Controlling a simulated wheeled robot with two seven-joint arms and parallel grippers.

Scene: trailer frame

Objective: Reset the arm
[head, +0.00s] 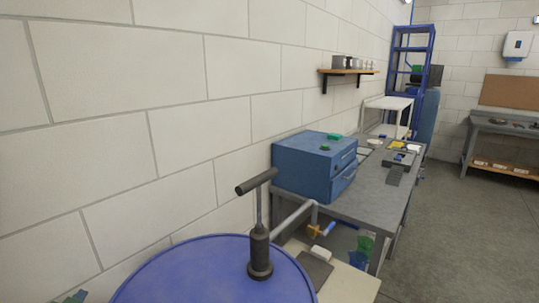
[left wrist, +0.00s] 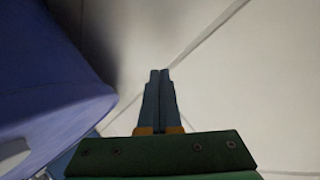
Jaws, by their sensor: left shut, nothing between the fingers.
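My left gripper (left wrist: 160,74) shows in the left wrist view with its two blue-grey fingers together and nothing between them. Its fingertips point at a pale surface with thin seam lines, apparently the block wall. In the head view only a small green and blue piece, apparently of my left gripper (head: 75,297), shows at the bottom left edge, close to the wall and left of the blue drum. My right gripper is in neither view.
A blue drum (head: 185,270) with a dark T-handled pump (head: 259,245) stands in front; its curved side (left wrist: 45,75) seems to fill the wrist view's left. Behind are a blue drawer box (head: 300,168) on a grey workbench (head: 375,195) and a wall shelf (head: 350,71). Floor at right is clear.

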